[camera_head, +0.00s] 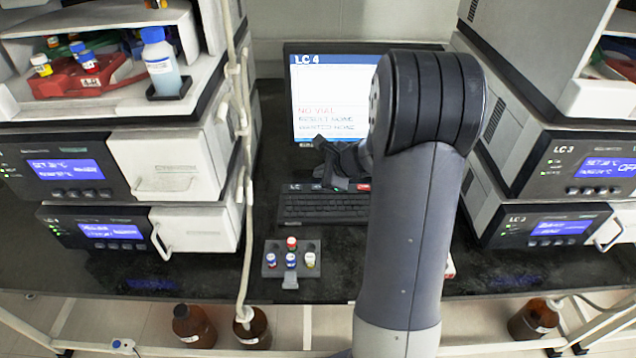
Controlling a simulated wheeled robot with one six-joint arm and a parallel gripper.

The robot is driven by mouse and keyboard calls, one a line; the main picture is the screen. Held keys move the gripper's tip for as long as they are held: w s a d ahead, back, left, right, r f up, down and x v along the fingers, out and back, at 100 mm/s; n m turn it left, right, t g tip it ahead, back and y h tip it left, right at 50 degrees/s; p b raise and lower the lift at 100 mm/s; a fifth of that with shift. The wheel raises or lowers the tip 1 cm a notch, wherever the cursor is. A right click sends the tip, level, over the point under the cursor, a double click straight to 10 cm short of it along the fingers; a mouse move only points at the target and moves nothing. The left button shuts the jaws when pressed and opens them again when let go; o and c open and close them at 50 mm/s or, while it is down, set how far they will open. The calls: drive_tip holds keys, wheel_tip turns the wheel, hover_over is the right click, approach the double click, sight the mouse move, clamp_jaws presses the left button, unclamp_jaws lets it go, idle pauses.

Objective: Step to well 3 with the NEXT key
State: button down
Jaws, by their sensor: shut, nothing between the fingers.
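The monitor (325,90) at the back reads "LC 4", with "NO VIAL" in red and lines that look like "RESULT NONE" and "WANTED NONE". My arm covers its right part. My gripper (333,168) is shut and empty, in front of the monitor's lower edge and above the back of the keyboard (320,207). A dark strip of keys (300,188) runs along the keyboard's back, with a red key (363,187) at its right. My gripper hides part of this strip. The key labels are too small to read, so I cannot pick out the NEXT key or tell whether the fingertips touch a key.
Instrument stacks stand left (170,165) and right (545,165). A small grey vial rack (290,270) with several capped vials sits before the keyboard. A pale tube (246,200) hangs along the left stack. Dark bench shows between the rack and the left stack.

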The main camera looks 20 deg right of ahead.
sight(321, 189)
drive_tip(key=shift+r+p, duration=0.95)
drive_tip(key=shift+r, duration=0.65)
drive_tip(key=shift+f, duration=0.1)
idle(3.0)
